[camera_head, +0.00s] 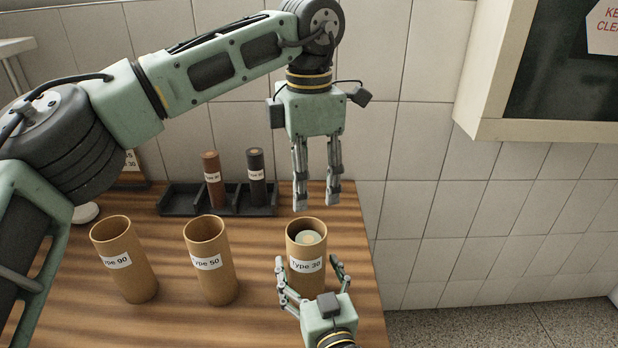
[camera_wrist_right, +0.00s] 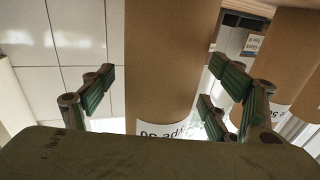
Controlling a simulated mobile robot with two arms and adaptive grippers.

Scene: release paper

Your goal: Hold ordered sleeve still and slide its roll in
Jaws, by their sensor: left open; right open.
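The "Type 30" sleeve (camera_head: 307,281) is an upright brown tube on the table's right part. A pale-ended roll (camera_head: 311,239) is inside it, its top near the rim. My left gripper (camera_head: 316,207) is open and empty above that sleeve, fingers pointing down. My right gripper (camera_head: 308,263) is open, its fingers on both sides of the sleeve. The right wrist view shows the sleeve (camera_wrist_right: 168,60) between the spread fingers with gaps. The "Type 50" sleeve (camera_head: 210,261) and "Type 90" sleeve (camera_head: 125,260) stand upright to the left. The order sign (camera_head: 131,161) is mostly hidden behind my left arm.
A dark rack (camera_head: 180,201) at the back holds a reddish-brown roll (camera_head: 212,178) and a black roll (camera_head: 257,178). A white round object (camera_head: 86,212) lies at left. The table (camera_head: 180,320) ends just right of the "Type 30" sleeve. A wall cabinet (camera_head: 545,130) hangs at right.

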